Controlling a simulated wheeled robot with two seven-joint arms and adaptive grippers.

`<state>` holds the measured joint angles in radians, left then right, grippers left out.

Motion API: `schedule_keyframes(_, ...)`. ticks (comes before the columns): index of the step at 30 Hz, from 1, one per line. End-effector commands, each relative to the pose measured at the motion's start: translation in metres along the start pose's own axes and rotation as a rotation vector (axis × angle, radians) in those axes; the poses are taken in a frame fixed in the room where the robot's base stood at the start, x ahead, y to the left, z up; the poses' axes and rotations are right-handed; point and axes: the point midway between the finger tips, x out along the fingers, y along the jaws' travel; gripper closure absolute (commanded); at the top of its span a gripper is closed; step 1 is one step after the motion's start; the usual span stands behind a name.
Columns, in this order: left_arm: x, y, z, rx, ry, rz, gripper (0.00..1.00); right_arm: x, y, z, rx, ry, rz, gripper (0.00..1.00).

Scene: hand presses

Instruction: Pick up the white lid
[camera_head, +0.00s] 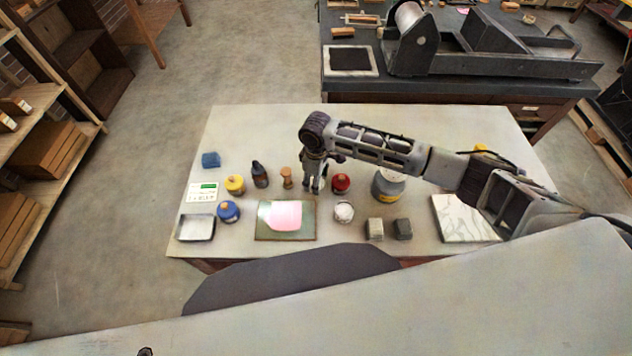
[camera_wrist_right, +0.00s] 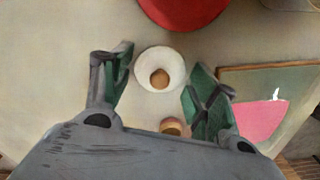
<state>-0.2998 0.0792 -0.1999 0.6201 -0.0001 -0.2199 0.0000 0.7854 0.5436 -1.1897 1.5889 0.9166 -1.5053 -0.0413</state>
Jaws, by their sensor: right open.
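The white lid (camera_wrist_right: 147,62) is a round white disc with a tan knob on top, seen from above in the right wrist view. It lies between the spread fingers of my right gripper (camera_wrist_right: 158,88), apart from both. In the head view my right gripper (camera_head: 315,188) points down over the middle of the table and mostly hides the lid. My right gripper is open and empty. The gap in height between fingertips and lid is hard to tell. My left gripper is not in view.
A red-lidded jar (camera_head: 340,184) stands close to the right of the gripper, and a wooden stamp (camera_head: 287,178) to its left. A green mat (camera_head: 263,234) with a pink sheet (camera_head: 281,215) lies in front. The table's (camera_head: 250,125) back left is clear.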

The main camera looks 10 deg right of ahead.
Motion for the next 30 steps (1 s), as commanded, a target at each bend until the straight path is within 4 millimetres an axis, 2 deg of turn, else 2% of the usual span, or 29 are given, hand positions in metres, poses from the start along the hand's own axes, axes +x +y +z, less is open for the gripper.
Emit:
schedule_keyframes(6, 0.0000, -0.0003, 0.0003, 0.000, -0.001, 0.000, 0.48, -0.0002, -0.0001, 0.0000, 0.000, 0.000, 0.000, 0.41)
schedule_keyframes(16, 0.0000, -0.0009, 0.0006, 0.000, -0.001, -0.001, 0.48, -0.0002, -0.0001, 0.0000, 0.000, 0.000, 0.000, 0.83)
schedule_keyframes(21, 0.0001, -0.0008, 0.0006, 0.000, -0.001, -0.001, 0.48, 0.0006, -0.0003, 0.0005, 0.000, -0.001, -0.001, 0.97)
schedule_keyframes(30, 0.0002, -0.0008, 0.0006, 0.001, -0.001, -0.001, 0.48, 0.0019, -0.0006, 0.0013, 0.001, -0.004, -0.002, 0.98)
